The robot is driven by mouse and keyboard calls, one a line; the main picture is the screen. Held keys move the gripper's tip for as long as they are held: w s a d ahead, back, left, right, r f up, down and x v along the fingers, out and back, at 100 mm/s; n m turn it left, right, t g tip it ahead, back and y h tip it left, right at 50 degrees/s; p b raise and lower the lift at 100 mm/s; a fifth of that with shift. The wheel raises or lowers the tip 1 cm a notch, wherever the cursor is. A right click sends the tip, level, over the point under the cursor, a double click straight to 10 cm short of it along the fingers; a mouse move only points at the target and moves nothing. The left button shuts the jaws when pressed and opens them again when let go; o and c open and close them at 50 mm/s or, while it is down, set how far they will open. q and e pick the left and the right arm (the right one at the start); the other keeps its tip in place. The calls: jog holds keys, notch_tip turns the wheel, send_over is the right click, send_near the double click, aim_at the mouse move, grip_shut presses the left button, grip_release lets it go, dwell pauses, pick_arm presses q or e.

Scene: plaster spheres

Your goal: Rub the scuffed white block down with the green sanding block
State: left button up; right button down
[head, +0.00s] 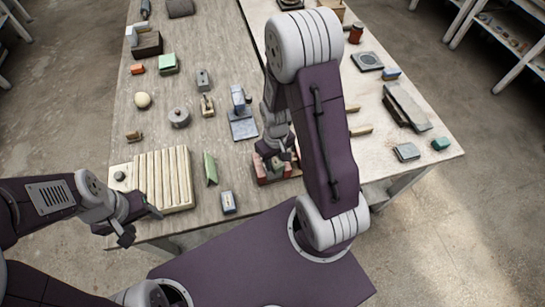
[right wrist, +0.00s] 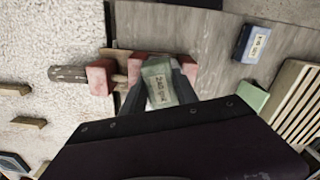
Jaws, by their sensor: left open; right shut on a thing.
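The green sanding block (right wrist: 158,84), pale green with a label, is between the fingers of my right gripper (right wrist: 158,92), which is shut on it. In the right wrist view it lies between the two red jaws of a vise (right wrist: 101,76). In the head view my right gripper (head: 278,158) is over the red vise (head: 263,174) at the near table edge, partly behind my arm. I cannot make out the scuffed white block; anything under the sanding block is hidden. My left gripper (head: 142,224) is open and empty at the near left table edge.
A cream ribbed board (head: 165,178), a green angled piece (head: 210,168) and a blue labelled block (head: 228,202) lie left of the vise.

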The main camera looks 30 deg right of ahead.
jog(key=shift+s+d, duration=0.1)
jog(key=shift+s, duration=0.55)
jog(key=shift+w, duration=0.1)
jog(key=shift+w+r+p, duration=0.15)
jog(key=shift+w+p, duration=0.15)
jog(key=shift+w, duration=0.65)
jog(key=shift+w+a, duration=0.2)
jog(key=shift+w, duration=0.9)
jog(key=shift+s+d, duration=0.1)
jog(key=shift+s, duration=1)
jog(key=shift+s+f, duration=0.2)
jog(key=shift+s, duration=0.9)
jog(key=shift+w, duration=0.1)
